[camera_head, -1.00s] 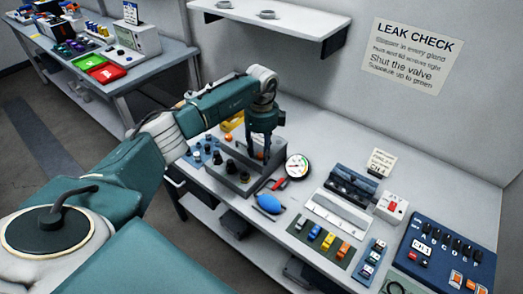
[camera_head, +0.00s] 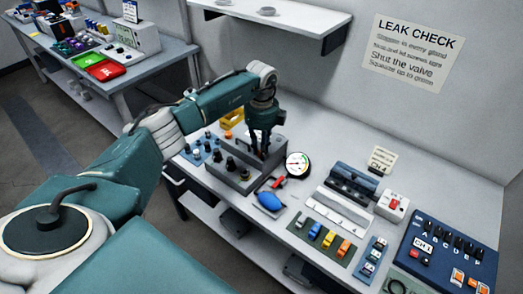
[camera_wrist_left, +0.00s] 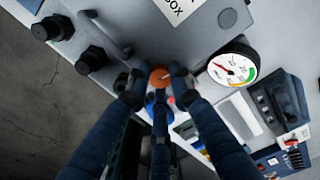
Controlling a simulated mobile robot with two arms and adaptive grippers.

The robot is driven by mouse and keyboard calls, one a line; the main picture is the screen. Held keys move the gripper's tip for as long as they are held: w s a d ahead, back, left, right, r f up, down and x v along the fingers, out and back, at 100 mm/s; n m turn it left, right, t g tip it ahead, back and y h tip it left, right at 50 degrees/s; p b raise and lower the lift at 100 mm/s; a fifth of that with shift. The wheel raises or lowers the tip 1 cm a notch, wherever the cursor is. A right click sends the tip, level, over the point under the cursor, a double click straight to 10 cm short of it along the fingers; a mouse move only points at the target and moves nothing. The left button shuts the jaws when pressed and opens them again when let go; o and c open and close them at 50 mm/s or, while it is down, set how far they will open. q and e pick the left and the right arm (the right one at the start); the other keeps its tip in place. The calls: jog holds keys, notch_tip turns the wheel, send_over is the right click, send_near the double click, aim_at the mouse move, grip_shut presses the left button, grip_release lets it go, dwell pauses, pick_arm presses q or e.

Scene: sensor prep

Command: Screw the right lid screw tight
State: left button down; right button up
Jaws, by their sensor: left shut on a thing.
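The grey sensor box (camera_head: 228,178) stands on the bench, with several black glands along its front. In the left wrist view, an orange round screw head (camera_wrist_left: 159,78) on the box lid sits between my fingertips; I take it as the right lid screw. My left gripper (camera_head: 262,150) points down at the right part of the box, and its fingers hide the screw in the head view. In the wrist view, the gripper (camera_wrist_left: 155,82) is shut on the screw from both sides. My right gripper is not in view.
A pressure gauge (camera_head: 297,164), a red valve handle (camera_head: 278,182) and a blue squeeze bulb (camera_head: 269,201) are close to the box's right. Coloured parts (camera_head: 329,238) and a blue switch panel (camera_head: 447,255) lie farther right. A shelf (camera_head: 275,22) hangs above.

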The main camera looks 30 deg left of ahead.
pick_arm(q)
jog(key=m+b, duration=0.1)
jog(key=m, duration=0.3)
jog(key=shift+b, duration=0.4)
jog(key=m+b, duration=0.1)
jog(key=m, duration=0.3)
jog(key=m+b, duration=0.1)
jog(key=m, duration=0.3)
jog(key=shift+m+b, duration=0.3)
jog(key=shift+b, duration=0.1)
jog(key=m+b, duration=0.1)
jog(key=m, duration=0.2)
jog(key=shift+m, duration=0.4)
jog(key=m+b, duration=0.1)
jog(key=m, duration=0.3)
jog(key=m+b, duration=0.1)
jog(key=m, duration=0.8)
jog(key=shift+m+b, duration=0.45)
jog(key=shift+m, duration=1.65)
